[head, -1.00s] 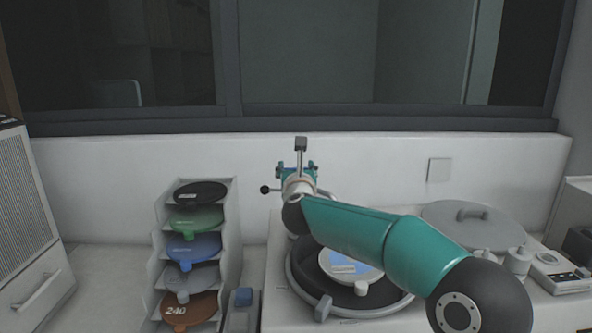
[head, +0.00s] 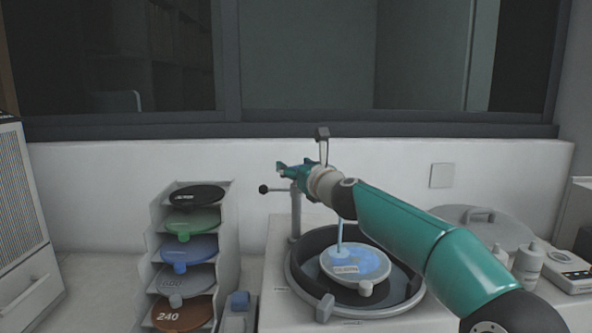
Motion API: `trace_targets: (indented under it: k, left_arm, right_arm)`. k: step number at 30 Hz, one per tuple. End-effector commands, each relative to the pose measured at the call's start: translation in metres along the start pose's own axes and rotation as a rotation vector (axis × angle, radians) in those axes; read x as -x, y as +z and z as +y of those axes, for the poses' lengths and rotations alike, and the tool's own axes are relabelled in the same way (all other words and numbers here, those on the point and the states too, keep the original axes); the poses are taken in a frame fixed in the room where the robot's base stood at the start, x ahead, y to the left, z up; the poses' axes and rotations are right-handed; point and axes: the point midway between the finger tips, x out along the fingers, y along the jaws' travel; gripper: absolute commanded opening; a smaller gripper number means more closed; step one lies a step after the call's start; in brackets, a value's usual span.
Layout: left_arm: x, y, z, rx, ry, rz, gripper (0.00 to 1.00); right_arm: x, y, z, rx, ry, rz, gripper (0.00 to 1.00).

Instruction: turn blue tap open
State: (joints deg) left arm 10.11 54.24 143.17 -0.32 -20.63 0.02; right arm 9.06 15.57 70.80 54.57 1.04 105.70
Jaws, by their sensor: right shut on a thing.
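My right gripper (head: 284,170) is at the top of a slim grey tap post (head: 295,215), behind the polishing bowl's left rim. It is shut on the blue tap there; its fingers and wrist hide most of the handle and spout. A short rod with a black ball (head: 264,189) sticks out to the left of the post. A pale blue stream of water (head: 340,231) falls from below my right wrist onto the disc (head: 356,262) in the bowl. My left gripper is not in view.
The dark round bowl (head: 300,285) sits in a white machine top. A rack of coloured discs (head: 232,230) stands at left. A grey lid (head: 490,228), white bottles (head: 527,262) and a small device (head: 566,272) are at right. A white wall is close behind.

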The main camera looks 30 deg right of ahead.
Motion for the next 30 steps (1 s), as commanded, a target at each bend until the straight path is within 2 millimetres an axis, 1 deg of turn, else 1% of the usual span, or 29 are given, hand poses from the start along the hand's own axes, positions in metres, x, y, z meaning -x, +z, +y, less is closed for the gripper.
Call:
trace_targets:
  k: [1,5,6,14,20,25,30]
  left_arm:
    - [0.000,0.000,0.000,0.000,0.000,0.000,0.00]
    - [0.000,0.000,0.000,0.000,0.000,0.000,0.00]
    - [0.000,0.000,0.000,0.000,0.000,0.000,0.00]
    - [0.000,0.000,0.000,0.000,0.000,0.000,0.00]
    - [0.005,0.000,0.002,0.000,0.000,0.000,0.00]
    - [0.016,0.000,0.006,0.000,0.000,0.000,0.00]
    - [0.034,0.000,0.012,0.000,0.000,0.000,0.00]
  right_arm:
    - [0.000,-0.001,0.000,0.003,-0.001,0.001,0.65]
    - [0.000,-0.001,0.000,0.003,-0.001,0.001,0.86]
    - [0.000,-0.001,0.000,0.003,0.000,0.001,0.88]
    - [0.000,-0.001,0.001,0.001,0.000,0.001,0.88]
    - [-0.001,0.001,0.002,0.000,-0.022,0.002,0.88]
    - [-0.002,0.003,0.003,0.000,-0.091,0.004,0.88]
    - [-0.002,0.005,0.004,-0.001,-0.198,0.005,0.88]
